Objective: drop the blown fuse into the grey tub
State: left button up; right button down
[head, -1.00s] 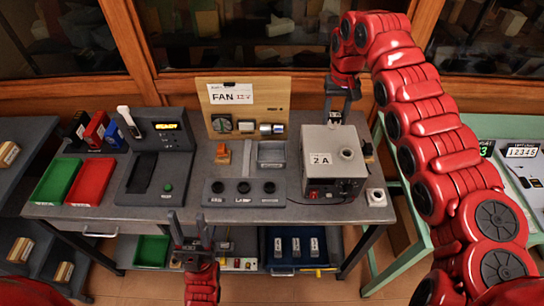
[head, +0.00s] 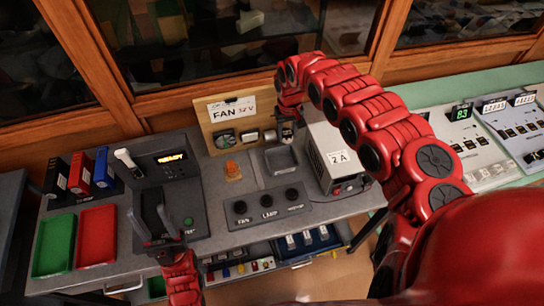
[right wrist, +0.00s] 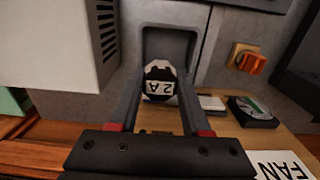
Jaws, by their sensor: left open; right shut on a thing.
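My right gripper (head: 287,132) is at the back of the grey tub (head: 282,160) in the head view. In the right wrist view it is shut on a dark and white fuse (right wrist: 160,82) with a white "2 A" label. The fuse shows in front of the grey tub (right wrist: 176,42), overlapping its near end. The gap between fuse and tub floor is hard to judge. The tub looks empty. My left gripper (head: 149,212) is open and empty, showing over the front of the black tester (head: 178,182).
The grey "2 A" box (head: 335,160) stands close right of the tub. The FAN board (head: 225,140) with round parts is behind left. An orange switch (head: 232,170) and a panel with several black knobs (head: 267,205) are near. Green (head: 54,245) and red (head: 96,236) trays lie far left.

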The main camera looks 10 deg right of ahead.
aim_at(287, 143)
jog(key=shift+s+d+f+b, duration=0.15)
jog(key=shift+f+b, duration=0.2)
jog(key=shift+f, duration=0.2)
notch_tip(287, 143, down, 4)
jog(key=b, duration=0.3)
jog(key=shift+f, duration=0.2)
jog(key=shift+c, duration=1.4)
grip_release()
jog(key=shift+r+b, duration=0.15)
jog(key=shift+b, duration=0.15)
notch_tip(287, 143, up, 17)
jog(key=b, duration=0.4)
jog(key=shift+b, duration=0.3)
